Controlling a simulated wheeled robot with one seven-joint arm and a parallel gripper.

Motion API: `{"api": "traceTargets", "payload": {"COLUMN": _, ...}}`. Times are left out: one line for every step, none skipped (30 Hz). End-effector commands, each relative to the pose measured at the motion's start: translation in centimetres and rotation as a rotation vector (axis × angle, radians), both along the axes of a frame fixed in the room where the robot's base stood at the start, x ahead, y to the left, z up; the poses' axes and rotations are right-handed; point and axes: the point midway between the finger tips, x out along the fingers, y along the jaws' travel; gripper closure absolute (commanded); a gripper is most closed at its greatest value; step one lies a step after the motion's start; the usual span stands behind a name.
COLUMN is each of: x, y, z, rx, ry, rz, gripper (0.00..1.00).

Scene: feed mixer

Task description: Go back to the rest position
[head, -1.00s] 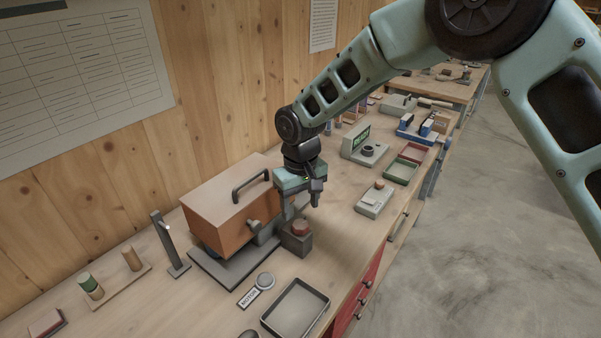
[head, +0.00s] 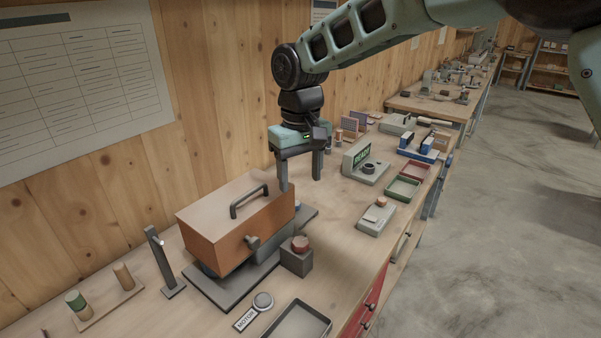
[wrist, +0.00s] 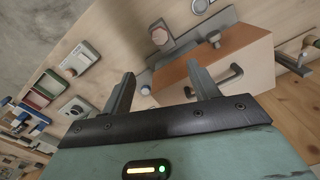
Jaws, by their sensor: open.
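My gripper (head: 300,180) is open and empty. In the head view it hangs in the air, fingers down, above and behind the right end of the orange-brown box. In the wrist view its two fingers (wrist: 158,92) stand apart with nothing between them. The orange-brown box (head: 225,235) with a dark handle on top sits on a dark base plate. It also shows in the wrist view (wrist: 245,68), beyond the fingers. A grey block with a red button (head: 300,245) stands beside the box.
A thin post (head: 165,262) and a rack with pegs (head: 105,300) stand left. Green (head: 402,189) and red (head: 416,171) trays lie right. The wooden wall is close behind.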

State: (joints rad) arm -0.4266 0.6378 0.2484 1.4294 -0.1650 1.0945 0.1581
Motion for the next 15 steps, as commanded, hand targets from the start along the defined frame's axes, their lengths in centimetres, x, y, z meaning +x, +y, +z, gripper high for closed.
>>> {"api": "traceTargets", "payload": {"x": -0.1, "y": 0.0, "z": 0.0, "rx": 0.001, "ry": 0.001, "rz": 0.001, "gripper": 0.4}}
{"api": "traceTargets", "payload": {"x": -0.3, "y": 0.0, "z": 0.0, "rx": 0.002, "ry": 0.001, "rz": 0.003, "gripper": 0.4}}
{"api": "traceTargets", "payload": {"x": -0.7, "y": -0.1, "z": 0.2, "rx": 0.003, "ry": 0.002, "rz": 0.007, "gripper": 0.4}}
{"api": "traceTargets", "payload": {"x": -1.3, "y": -0.2, "z": 0.3, "rx": 0.007, "ry": 0.003, "rz": 0.011, "gripper": 0.4}}
{"api": "traceTargets", "payload": {"x": -1.9, "y": -0.3, "z": 0.4, "rx": 0.011, "ry": 0.005, "rz": 0.017, "gripper": 0.4}}
{"api": "traceTargets", "payload": {"x": -3.1, "y": -0.4, "z": 0.7, "rx": 0.018, "ry": 0.006, "rz": 0.026, "gripper": 0.4}}
{"api": "traceTargets", "payload": {"x": -4.2, "y": -0.6, "z": 0.8, "rx": 0.023, "ry": 0.01, "rz": 0.034, "gripper": 0.4}}
{"api": "traceTargets", "payload": {"x": -5.4, "y": -0.9, "z": 0.9, "rx": 0.029, "ry": 0.012, "rz": 0.043, "gripper": 0.4}}
{"api": "traceTargets", "payload": {"x": -7.2, "y": -1.3, "z": 1.1, "rx": 0.038, "ry": 0.015, "rz": 0.056, "gripper": 0.4}}
{"api": "traceTargets", "payload": {"x": -8.7, "y": -1.7, "z": 1.2, "rx": 0.043, "ry": 0.016, "rz": 0.067, "gripper": 0.4}}
{"api": "traceTargets", "payload": {"x": -10.2, "y": -2.1, "z": 1.2, "rx": 0.05, "ry": 0.018, "rz": 0.075, "gripper": 0.4}}
{"api": "traceTargets", "payload": {"x": -12.1, "y": -2.8, "z": 1.2, "rx": 0.055, "ry": 0.018, "rz": 0.085, "gripper": 0.4}}
{"api": "traceTargets", "payload": {"x": -13.6, "y": -3.3, "z": 1.2, "rx": 0.06, "ry": 0.02, "rz": 0.093, "gripper": 0.4}}
{"api": "traceTargets", "payload": {"x": -15.1, "y": -3.9, "z": 1.1, "rx": 0.063, "ry": 0.019, "rz": 0.101, "gripper": 0.4}}
{"api": "traceTargets", "payload": {"x": -17.1, "y": -4.7, "z": 0.8, "rx": 0.067, "ry": 0.019, "rz": 0.108, "gripper": 0.4}}
